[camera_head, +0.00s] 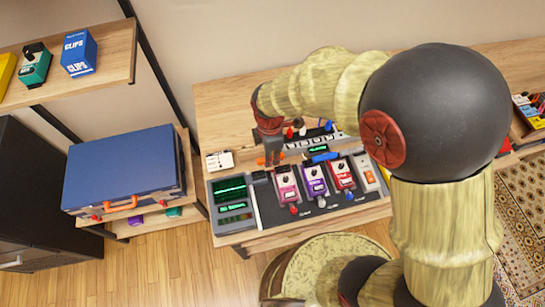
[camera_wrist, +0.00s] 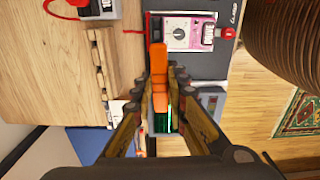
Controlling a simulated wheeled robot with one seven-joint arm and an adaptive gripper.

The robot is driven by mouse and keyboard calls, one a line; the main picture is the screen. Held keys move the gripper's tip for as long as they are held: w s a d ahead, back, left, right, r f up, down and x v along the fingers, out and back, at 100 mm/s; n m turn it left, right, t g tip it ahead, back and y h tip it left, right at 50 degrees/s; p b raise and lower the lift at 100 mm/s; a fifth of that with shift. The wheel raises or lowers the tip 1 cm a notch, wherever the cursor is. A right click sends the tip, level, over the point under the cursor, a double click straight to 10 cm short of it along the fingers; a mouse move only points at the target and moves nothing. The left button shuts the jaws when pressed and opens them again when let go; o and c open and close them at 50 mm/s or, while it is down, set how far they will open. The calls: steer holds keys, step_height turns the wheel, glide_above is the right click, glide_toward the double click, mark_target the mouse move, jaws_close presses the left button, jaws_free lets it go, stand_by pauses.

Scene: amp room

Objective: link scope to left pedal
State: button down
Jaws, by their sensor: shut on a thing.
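My gripper (camera_head: 272,157) is above the rear left part of the pedal bench. In the wrist view, its fingers (camera_wrist: 159,85) are closed around an orange piece (camera_wrist: 158,62), perhaps a clip or cable plug. The scope (camera_head: 231,189), with a green trace on its screen, stands at the bench's left end. In the wrist view, its screen (camera_wrist: 161,122) shows partly behind the fingers. The left pedal (camera_head: 286,184) is pink with a white face and sits right of the scope. In the wrist view, the pink pedal (camera_wrist: 189,33) lies just beyond the orange piece.
A purple pedal (camera_head: 315,180) and a red pedal (camera_head: 342,174) stand right of the pink one. A blue-handled thing (camera_head: 324,157) lies behind them. A white card (camera_head: 219,160) is on the wood. A blue case (camera_head: 123,168) stands left.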

steer(key=shift+a, duration=0.5)
steer(key=shift+w+d+f+m, duration=0.1)
steer(key=shift+d+f+m, duration=0.05)
steer(key=shift+m, duration=0.15)
step_height(320, 180, down, 7)
steer(key=b, duration=0.4)
steer(key=shift+r+b, duration=0.2)
steer(key=shift+b, duration=0.2)
steer(key=shift+f, duration=1)
stand_by(2.1)
steer(key=c, duration=1.7)
jaws_free()
steer(key=shift+o, duration=1.4)
steer(key=shift+o, duration=0.6)
